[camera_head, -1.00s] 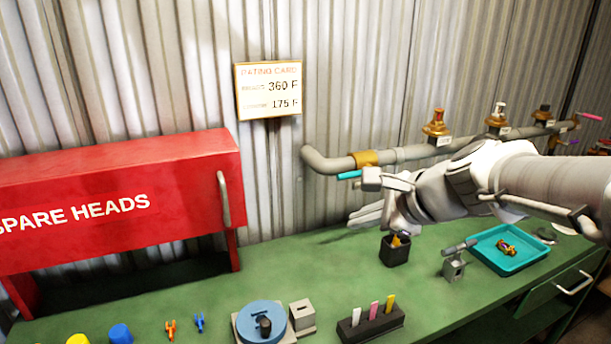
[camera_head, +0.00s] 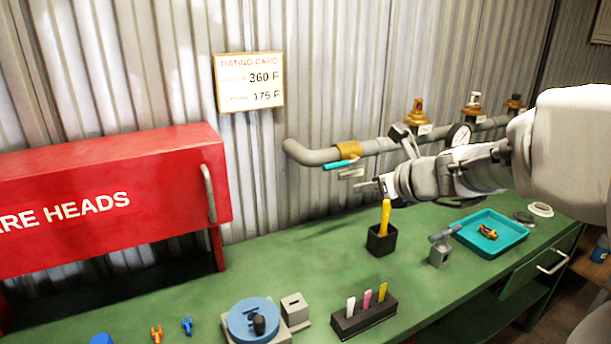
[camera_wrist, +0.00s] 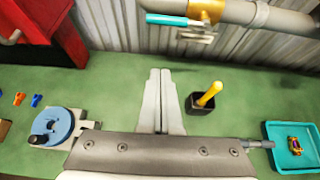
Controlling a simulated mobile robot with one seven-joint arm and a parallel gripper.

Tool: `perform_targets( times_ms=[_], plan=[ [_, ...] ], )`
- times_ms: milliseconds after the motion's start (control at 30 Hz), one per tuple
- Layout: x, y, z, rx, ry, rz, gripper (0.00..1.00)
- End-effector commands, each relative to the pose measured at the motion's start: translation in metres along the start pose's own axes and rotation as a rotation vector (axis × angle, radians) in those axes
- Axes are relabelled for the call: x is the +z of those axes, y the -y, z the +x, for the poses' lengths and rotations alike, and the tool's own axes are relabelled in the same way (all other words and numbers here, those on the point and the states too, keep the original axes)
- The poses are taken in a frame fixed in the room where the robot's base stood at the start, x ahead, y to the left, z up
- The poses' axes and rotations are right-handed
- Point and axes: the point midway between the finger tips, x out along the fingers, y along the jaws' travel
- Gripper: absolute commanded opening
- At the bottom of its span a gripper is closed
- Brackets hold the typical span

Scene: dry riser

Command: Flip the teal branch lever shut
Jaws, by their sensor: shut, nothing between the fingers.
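The teal branch lever (camera_head: 340,164) sticks out to the left below a brass valve body (camera_head: 348,150) on the grey wall pipe. It also shows at the top of the wrist view (camera_wrist: 167,19), lying roughly level, with a small grey metal piece (camera_wrist: 195,36) below and right of it. My gripper (camera_head: 362,184) is in front of the wall, below and right of the lever and apart from it. In the wrist view my two fingers (camera_wrist: 160,72) are together and empty, pointing towards the wall and lever.
A black cup (camera_head: 381,240) with a yellow-handled tool stands on the green bench below my gripper. A gauge (camera_head: 458,136) and more valves sit on the pipe to the right. A red cabinet (camera_head: 110,215) is at left. A teal tray (camera_head: 490,248) lies at right.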

Motion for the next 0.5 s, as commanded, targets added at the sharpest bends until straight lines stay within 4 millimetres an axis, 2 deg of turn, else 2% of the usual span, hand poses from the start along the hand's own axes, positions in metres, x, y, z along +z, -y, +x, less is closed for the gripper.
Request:
perform_targets(
  times_ms=[167,500],
  plan=[
    [-0.004,-0.001,0.024,0.003,-0.003,0.0,0.0],
    [-0.004,-0.001,0.096,0.003,-0.002,-0.002,0.0]
  ],
)
